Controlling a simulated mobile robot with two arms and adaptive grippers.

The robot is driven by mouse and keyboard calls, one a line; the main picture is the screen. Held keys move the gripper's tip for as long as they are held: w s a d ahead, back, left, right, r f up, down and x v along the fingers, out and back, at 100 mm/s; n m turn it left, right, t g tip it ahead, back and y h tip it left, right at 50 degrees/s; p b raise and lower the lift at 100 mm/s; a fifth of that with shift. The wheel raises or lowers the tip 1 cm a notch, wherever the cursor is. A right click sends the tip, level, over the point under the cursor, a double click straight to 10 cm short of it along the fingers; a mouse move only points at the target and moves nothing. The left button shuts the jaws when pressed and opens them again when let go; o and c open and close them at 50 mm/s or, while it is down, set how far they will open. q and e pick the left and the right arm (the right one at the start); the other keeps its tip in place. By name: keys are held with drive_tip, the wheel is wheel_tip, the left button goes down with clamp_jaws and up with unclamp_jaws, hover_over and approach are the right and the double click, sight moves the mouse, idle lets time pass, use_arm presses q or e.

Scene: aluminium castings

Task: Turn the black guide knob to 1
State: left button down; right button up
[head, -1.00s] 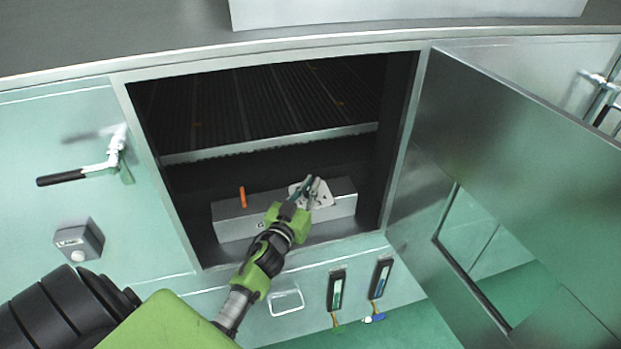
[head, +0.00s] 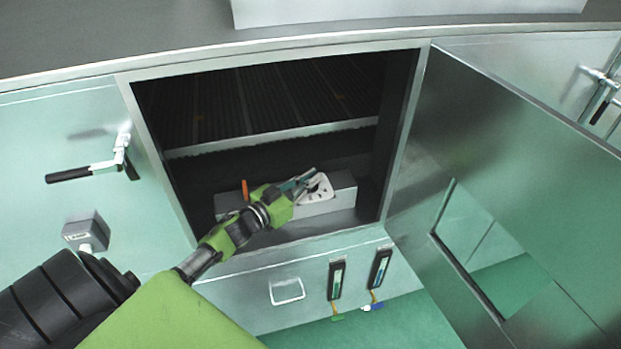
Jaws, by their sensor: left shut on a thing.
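A grey box (head: 342,205) stands inside the open cabinet, at the front of its floor. A pale plate with dark markings (head: 322,192) is on the right part of the box top. My left gripper (head: 309,181) reaches in from the left and is shut at this plate, on the black guide knob. The fingers hide the knob, so its pointer and setting cannot be read. An orange peg (head: 245,189) stands up at the left of the box, close behind my left arm. My right gripper is not in view.
The cabinet door (head: 520,150) stands open on the right. A ribbed rack (head: 270,140) spans the cabinet above the box. A black-handled latch (head: 90,172) and a small grey switch box (head: 86,230) are on the left front. Two dark gauges (head: 337,280) sit below the opening.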

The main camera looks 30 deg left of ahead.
use_arm(q)
drive_tip(key=c, duration=2.2)
unclamp_jaws()
drive_tip(key=shift+o, duration=0.2)
drive_tip(key=shift+w+f, duration=0.1)
drive_tip(key=shift+w, duration=0.05)
drive_tip(key=s+a, duration=0.2)
drive_tip(key=s, duration=0.9)
drive_tip(key=shift+s+a, duration=0.15)
drive_tip(key=shift+s, duration=0.25)
